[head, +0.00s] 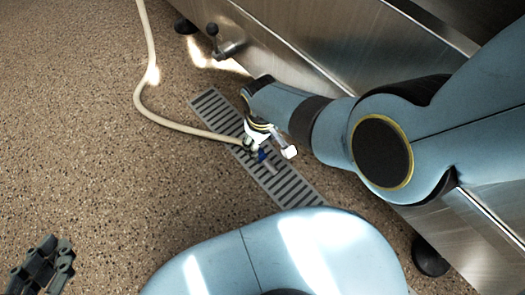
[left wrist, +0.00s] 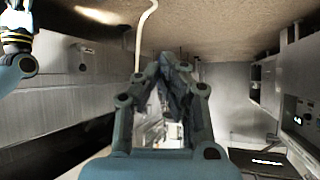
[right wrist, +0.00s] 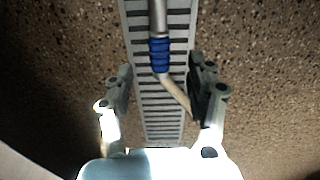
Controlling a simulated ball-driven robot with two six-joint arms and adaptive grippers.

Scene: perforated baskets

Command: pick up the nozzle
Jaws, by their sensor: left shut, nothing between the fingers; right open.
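The nozzle, with a blue band (head: 262,155) and a grey tube, lies at the end of a cream hose (head: 150,75) over a floor drain grate. In the right wrist view the blue band (right wrist: 160,54) shows ahead, in the gap between the fingers, with no visible finger contact. My right gripper (head: 269,149) is open, pointing down at the nozzle and partly covering it in the head view; it also shows in the right wrist view (right wrist: 157,78). My left gripper (head: 48,258) is shut and empty at the lower left, away from the nozzle; its closed fingertips show in the left wrist view (left wrist: 167,62).
The slotted drain grate (head: 214,105) runs diagonally across the speckled floor. A steel unit (head: 300,50) on feet stands along the upper right, with a lever valve (head: 222,42) low on its front. The floor at the left (head: 80,150) is clear apart from the hose.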

